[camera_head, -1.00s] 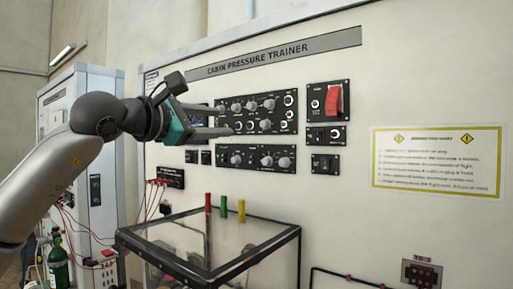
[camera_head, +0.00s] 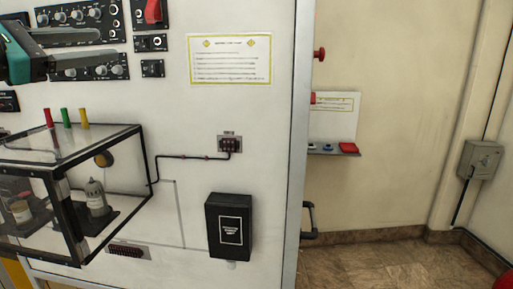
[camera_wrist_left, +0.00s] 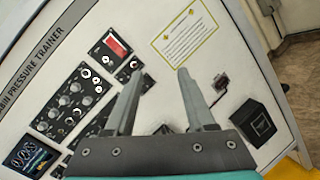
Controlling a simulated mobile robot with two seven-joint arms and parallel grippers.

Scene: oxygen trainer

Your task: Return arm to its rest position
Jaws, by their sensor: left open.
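My left gripper (camera_head: 111,45) is at the upper left edge of the head view, in front of the trainer's control panels. Its two grey fingers are apart with nothing between them. It also shows in the left wrist view (camera_wrist_left: 160,75), open and empty, facing the white trainer panel (camera_wrist_left: 215,75). In the head view the arm behind the gripper is mostly out of frame. The fingers cover part of the knob panels (camera_head: 78,14). My right gripper is not in view.
A clear-walled case (camera_head: 135,160) with a black frame stands out below the gripper. Red, green and yellow posts (camera_head: 66,118) rise from its top. A black box (camera_head: 229,226) is on the panel's lower part. Open floor (camera_head: 380,268) lies at the right.

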